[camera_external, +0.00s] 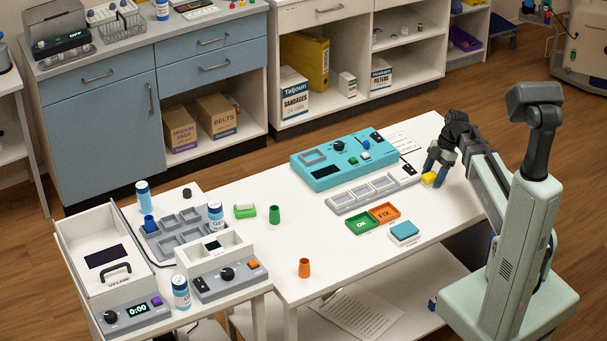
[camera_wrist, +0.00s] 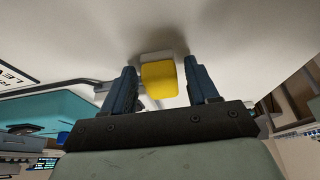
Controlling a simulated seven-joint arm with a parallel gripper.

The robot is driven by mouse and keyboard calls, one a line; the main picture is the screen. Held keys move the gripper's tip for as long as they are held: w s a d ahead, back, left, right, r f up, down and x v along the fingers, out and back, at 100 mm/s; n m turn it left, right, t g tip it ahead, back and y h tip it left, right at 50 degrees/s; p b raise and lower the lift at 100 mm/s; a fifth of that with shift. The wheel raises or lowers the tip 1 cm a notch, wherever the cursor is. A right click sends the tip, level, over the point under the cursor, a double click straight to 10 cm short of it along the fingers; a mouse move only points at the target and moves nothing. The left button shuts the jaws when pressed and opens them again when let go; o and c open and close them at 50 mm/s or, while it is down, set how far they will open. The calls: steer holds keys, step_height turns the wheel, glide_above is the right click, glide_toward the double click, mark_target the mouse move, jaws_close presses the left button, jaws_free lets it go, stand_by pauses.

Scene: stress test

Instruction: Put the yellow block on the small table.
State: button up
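The yellow block (camera_external: 429,179) lies near the right end of the large white table (camera_external: 340,270); a pale part shows against it in the wrist view. My gripper (camera_external: 437,172) is low over the table at the block. In the wrist view, the yellow block (camera_wrist: 159,80) sits between the two blue fingers of my gripper (camera_wrist: 160,88), with a gap on each side, so the gripper is open around it. A lower white table (camera_external: 172,200) at the left, which looks like the small table, holds several items.
A teal device (camera_external: 337,159), a grey tray (camera_external: 373,193), green and orange trays (camera_external: 385,213) and a blue-topped block (camera_external: 404,230) stand left of my gripper. Green (camera_external: 274,215) and orange (camera_external: 304,268) cups stand farther left. The small table carries bottles, a grey rack (camera_external: 165,246) and boxes.

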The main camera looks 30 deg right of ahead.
mark_target(434, 174)
steer(key=c, duration=0.9)
steer(key=shift+r, duration=0.1)
steer(key=shift+r, duration=4.9)
